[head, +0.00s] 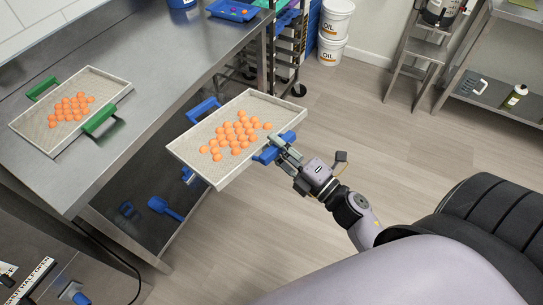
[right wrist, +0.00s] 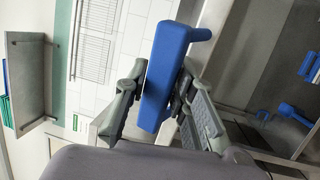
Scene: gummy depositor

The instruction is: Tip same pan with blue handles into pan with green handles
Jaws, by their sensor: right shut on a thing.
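The pan with blue handles (head: 180,147) holds many orange gummies (head: 237,132) and is held out past the table's front edge, over the floor. It looks roughly level or slightly tilted. My right gripper (head: 283,151) is shut on its near blue handle, which fills the middle of the right wrist view (right wrist: 164,70). The far blue handle (head: 203,108) is free. The pan with green handles (head: 116,99) rests on the steel table to the left, with orange gummies (head: 70,108) in it. Its near green handle (head: 101,117) faces the blue-handled pan. My left gripper is out of view.
The steel table (head: 150,75) has bare room between the two pans. A lower shelf holds a blue scoop (head: 163,207). A tray rack (head: 290,45) and white oil buckets (head: 333,35) stand at the back.

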